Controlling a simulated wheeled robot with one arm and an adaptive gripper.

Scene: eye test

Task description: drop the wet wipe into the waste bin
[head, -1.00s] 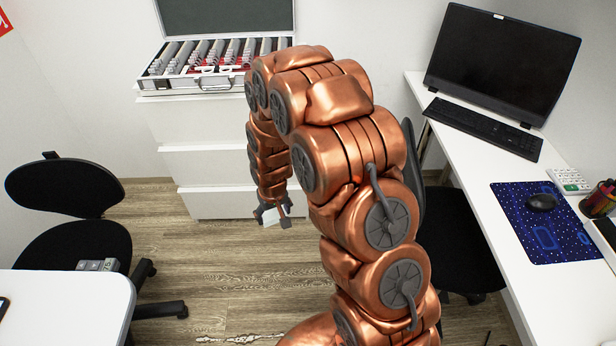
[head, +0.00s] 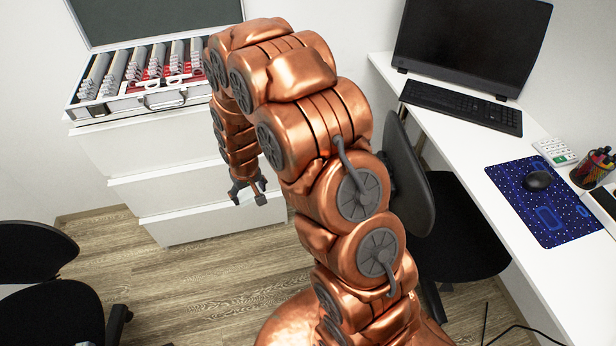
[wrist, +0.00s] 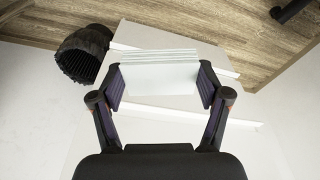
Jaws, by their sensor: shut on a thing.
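My gripper (wrist: 160,72) is shut on a white folded wet wipe (wrist: 160,84), which spans between its two fingers in the wrist view. In the head view my gripper (head: 248,194) hangs in front of the white drawer cabinet, above the floor; the wipe is hard to make out there. A dark ribbed round container, seemingly the waste bin (wrist: 82,55), lies in the upper left of the wrist view, apart from the gripper and wipe. I cannot see the bin in the head view.
The white drawer cabinet (head: 150,155) carries an open case (head: 140,85). A black chair (head: 455,230) stands by the white desk (head: 545,265) at right; another chair (head: 55,290) is at lower left. Wooden floor (head: 190,275) lies open between them.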

